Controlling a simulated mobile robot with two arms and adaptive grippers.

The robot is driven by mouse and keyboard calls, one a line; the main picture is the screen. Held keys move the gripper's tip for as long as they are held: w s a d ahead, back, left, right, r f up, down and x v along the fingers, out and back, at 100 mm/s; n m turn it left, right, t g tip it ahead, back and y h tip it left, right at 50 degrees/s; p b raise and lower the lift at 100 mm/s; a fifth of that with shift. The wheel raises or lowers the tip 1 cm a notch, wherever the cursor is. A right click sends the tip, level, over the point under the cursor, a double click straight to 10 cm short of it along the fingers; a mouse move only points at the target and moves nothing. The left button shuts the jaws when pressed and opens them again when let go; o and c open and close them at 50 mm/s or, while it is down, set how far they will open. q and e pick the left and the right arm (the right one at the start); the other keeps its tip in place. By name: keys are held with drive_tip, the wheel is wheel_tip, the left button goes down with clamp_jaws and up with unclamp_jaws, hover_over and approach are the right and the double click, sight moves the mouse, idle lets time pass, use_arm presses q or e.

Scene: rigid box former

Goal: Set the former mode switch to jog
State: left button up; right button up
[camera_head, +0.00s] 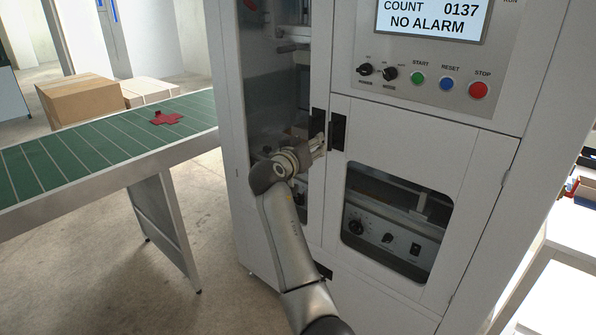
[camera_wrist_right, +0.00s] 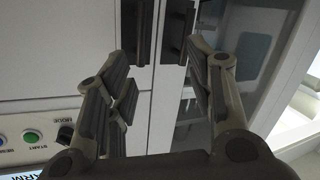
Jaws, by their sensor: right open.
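The mode switch (camera_head: 390,74) is a small black knob on the control panel, right of a similar power knob (camera_head: 365,70). Its pointer direction is too small to read surely. In the right wrist view the mode knob (camera_wrist_right: 66,132) shows upside down at the lower left, outside my fingers. My right gripper (camera_head: 322,143) is open and empty, below and left of the panel, close to the black door handles (camera_head: 338,132). In the right wrist view my right fingers (camera_wrist_right: 160,62) are spread below the two handles (camera_wrist_right: 178,28). My left gripper is not in view.
Green start (camera_head: 417,78), blue reset (camera_head: 447,83) and red stop (camera_head: 479,90) buttons sit right of the switch, under a screen (camera_head: 432,18) reading NO ALARM. A green conveyor (camera_head: 60,160) with a red piece (camera_head: 166,118) stands left. Lower knobs (camera_head: 356,227) show behind the door window.

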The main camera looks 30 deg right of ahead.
wheel_tip(320, 180, down, 8)
drive_tip(key=w+a+n+y, duration=0.1)
drive_tip(key=a+n+y, duration=0.1)
drive_tip(key=shift+w+p, duration=0.15)
drive_tip(key=shift+p, duration=0.15)
drive_tip(key=shift+a, duration=0.1)
